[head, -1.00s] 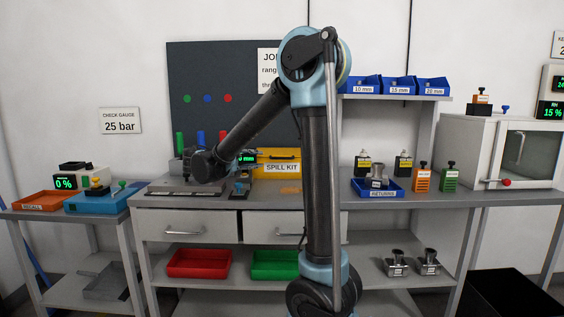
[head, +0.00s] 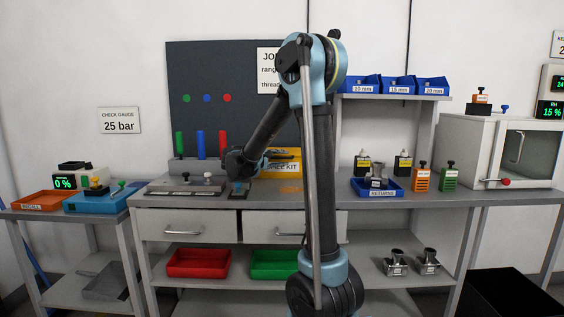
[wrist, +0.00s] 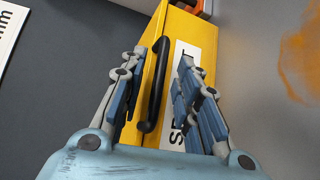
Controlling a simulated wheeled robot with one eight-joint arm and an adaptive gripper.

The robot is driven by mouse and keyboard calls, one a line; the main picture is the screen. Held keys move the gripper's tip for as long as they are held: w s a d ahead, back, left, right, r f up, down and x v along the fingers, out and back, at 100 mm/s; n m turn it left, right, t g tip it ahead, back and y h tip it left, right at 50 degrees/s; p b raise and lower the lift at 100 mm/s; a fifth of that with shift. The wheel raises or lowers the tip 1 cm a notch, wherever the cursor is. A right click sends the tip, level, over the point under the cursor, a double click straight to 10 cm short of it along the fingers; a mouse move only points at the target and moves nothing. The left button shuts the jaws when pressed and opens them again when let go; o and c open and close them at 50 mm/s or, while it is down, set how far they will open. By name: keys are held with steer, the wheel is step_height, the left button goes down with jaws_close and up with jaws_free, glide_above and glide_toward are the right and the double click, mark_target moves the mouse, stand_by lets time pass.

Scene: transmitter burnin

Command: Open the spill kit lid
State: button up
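The spill kit (head: 284,155) is a yellow box with a white label, on the back of the bench. My forearm and gripper partly hide it in the head view. In the wrist view, the yellow box (wrist: 196,32) fills the middle, and its black handle (wrist: 154,85) shows between my fingers. The lid looks shut. My gripper (wrist: 163,68) is open, with one finger on each side of the handle and gaps on both sides. I cannot tell how far the fingertips are from the box face. In the head view my gripper (head: 264,161) is in front of the box.
A grey block with coloured pegs (head: 200,146) stands left of my gripper. A plate with knobs (head: 185,187) lies on the bench at left. The blue returns tray (head: 384,193) is to the right. An orange patch (head: 291,189) marks the bench in front of the kit.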

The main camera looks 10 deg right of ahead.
steer(key=shift+w+d+f, duration=0.1)
steer(key=shift+w+d, duration=0.3)
steer(key=shift+d, duration=0.15)
steer(key=shift+c, duration=0.4)
steer(key=shift+s, duration=0.1)
jaws_close()
steer(key=shift+d+r, duration=0.1)
steer(key=shift+r, duration=0.2)
